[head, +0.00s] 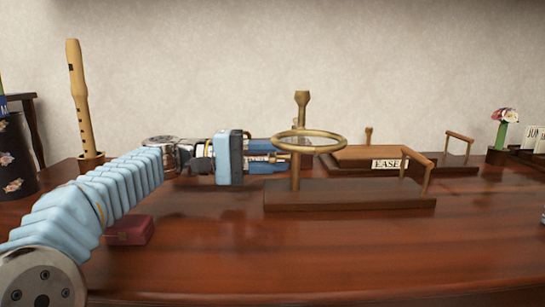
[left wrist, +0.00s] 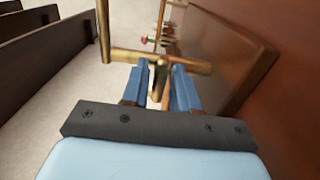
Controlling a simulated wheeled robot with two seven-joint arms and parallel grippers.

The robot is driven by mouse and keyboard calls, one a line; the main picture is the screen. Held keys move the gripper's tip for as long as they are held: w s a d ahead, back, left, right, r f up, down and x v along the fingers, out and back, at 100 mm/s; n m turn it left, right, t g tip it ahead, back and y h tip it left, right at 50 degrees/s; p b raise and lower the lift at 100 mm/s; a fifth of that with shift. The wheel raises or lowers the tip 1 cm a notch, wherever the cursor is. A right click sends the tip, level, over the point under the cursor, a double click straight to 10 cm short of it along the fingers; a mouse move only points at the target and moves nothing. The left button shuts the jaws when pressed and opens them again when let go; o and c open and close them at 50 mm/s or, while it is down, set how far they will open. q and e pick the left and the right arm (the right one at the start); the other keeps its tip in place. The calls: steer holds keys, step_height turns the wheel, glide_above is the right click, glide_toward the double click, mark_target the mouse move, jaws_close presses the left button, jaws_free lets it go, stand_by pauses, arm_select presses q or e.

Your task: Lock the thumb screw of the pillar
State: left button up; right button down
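The brass pillar (head: 295,176) stands upright on a dark wooden base (head: 350,195) and carries a horizontal brass ring (head: 343,141). In the left wrist view the pillar (left wrist: 190,65) runs across just beyond the fingertips. My left gripper (head: 280,156) reaches in from the left at the pillar, just below ring height. Its two blue fingers are apart, one above the other, with a gap between them. It also shows in the left wrist view (left wrist: 160,68). A small brass piece between the fingers, probably the thumb screw (left wrist: 157,88), is partly hidden; contact cannot be told. My right gripper is not in view.
A wooden stand marked EASE (head: 385,164) with brass posts is behind and right. A recorder (head: 80,95) stands upright at left. A dark red box (head: 135,230) lies under my left arm. A flower pot (head: 497,155) is far right. The front tabletop is clear.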

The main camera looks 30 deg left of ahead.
arm_select(q)
steer(key=shift+o, duration=0.5)
steer(key=shift+s+a, duration=0.15)
steer(key=shift+a, duration=0.15)
steer(key=p+v, duration=0.1)
steer(key=v, duration=1.2)
steer(key=shift+a+p, duration=0.1)
steer(key=shift+p, duration=0.2)
steer(key=shift+r, duration=0.1)
